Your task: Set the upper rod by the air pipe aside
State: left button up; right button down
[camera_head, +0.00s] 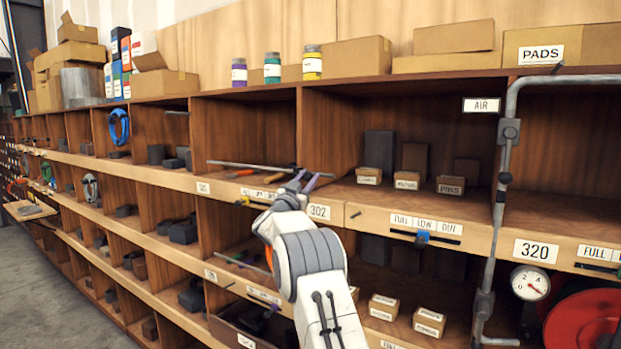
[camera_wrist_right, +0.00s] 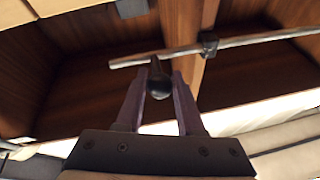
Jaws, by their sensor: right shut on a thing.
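A thin grey rod (camera_head: 250,166) runs roughly level across the front of an upper compartment, left of the air pipe. It also shows in the right wrist view (camera_wrist_right: 255,40), with a dark clamp-like piece (camera_wrist_right: 208,44) on it. My right gripper (camera_head: 304,181) is at the rod's right part, in front of a divider. In the wrist view its fingers close on a black rounded knob (camera_wrist_right: 159,84) that joins the rod by a short stem. The grey air pipe (camera_head: 508,130) stands upright far to the right, beside the AIR label (camera_head: 481,105). My left gripper is out of view.
The wooden shelf rack (camera_head: 370,205) has many compartments. Small labelled boxes (camera_head: 369,175) sit right of my gripper, and screwdriver-like tools (camera_head: 262,178) lie under the rod. A gauge (camera_head: 530,283) and a red reel (camera_head: 585,322) are at lower right. The floor (camera_head: 50,300) at left is clear.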

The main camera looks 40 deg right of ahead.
jog(key=c, duration=0.5)
grip_release()
jog(key=shift+d, duration=0.1)
jog(key=shift+c, duration=0.2)
jog(key=b+v, duration=0.6)
jog(key=v, duration=0.4)
jog(key=shift+s+a+b, duration=0.15)
jog(key=shift+a+b, duration=0.1)
jog(key=shift+b, duration=0.05)
jog(key=shift+f, duration=0.1)
